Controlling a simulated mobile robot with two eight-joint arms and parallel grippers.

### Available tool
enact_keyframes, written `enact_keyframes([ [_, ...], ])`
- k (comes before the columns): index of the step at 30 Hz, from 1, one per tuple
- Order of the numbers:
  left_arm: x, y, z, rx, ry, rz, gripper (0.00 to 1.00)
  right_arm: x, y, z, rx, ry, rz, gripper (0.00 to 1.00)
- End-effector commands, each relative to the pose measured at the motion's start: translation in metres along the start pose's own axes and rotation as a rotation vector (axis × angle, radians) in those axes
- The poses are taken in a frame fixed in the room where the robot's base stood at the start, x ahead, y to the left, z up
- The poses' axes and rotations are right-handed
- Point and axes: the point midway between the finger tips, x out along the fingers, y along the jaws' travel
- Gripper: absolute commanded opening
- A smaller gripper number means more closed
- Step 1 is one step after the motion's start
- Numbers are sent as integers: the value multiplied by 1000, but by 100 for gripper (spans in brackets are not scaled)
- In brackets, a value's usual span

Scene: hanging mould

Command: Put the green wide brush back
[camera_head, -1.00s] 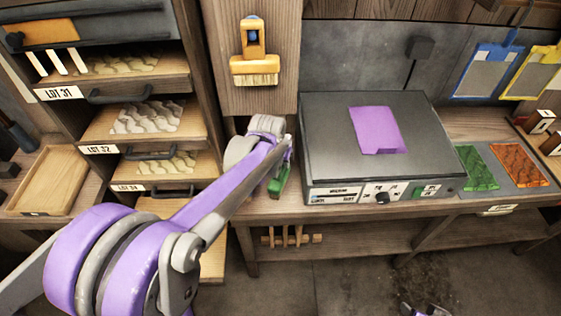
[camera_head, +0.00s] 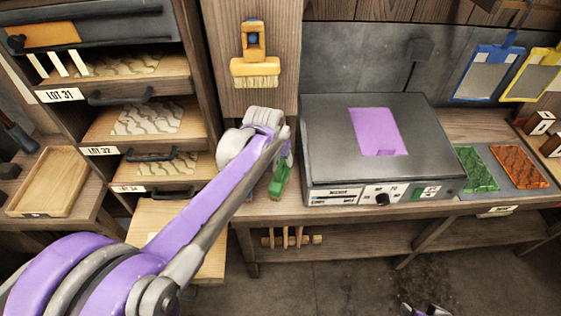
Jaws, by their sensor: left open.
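A green object (camera_head: 280,180), which looks like part of the green wide brush, is at the bench's left end, below the wooden panel. My left arm hides part of it. My left gripper (camera_head: 277,160) is open beside the green object, with its fingers mostly hidden behind the wrist; I cannot tell whether they touch it. A yellow-orange wide brush (camera_head: 254,66) hangs bristles down on the panel (camera_head: 278,97).
A grey box machine (camera_head: 330,165) with a purple square on top stands just right of the left gripper. Labelled drawers (camera_head: 150,130) stand on the left. Green and orange textured plates (camera_head: 478,168) lie at the right. Blue and yellow clipboards (camera_head: 490,70) hang behind.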

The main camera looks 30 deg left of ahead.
Motion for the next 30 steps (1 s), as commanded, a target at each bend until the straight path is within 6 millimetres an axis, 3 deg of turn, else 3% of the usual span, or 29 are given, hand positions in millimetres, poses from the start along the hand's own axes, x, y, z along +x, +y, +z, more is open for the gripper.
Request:
enact_keyframes([
  [7,-53,0,0,-1,0,0,62,-4,0,-4,0,3,0,50],
  [13,-74,0,1,-1,0,0,62,-5,0,-5,0,4,0,50],
  [16,-79,7,13,10,4,4,62,-5,0,-5,0,4,0,50],
  [20,-80,28,61,44,20,19,62,-5,0,-5,0,4,0,50],
  [27,-65,59,171,117,60,53,62,-5,0,-5,0,4,0,50],
  [30,-58,64,198,135,70,61,62,-5,0,-5,0,4,0,50],
])
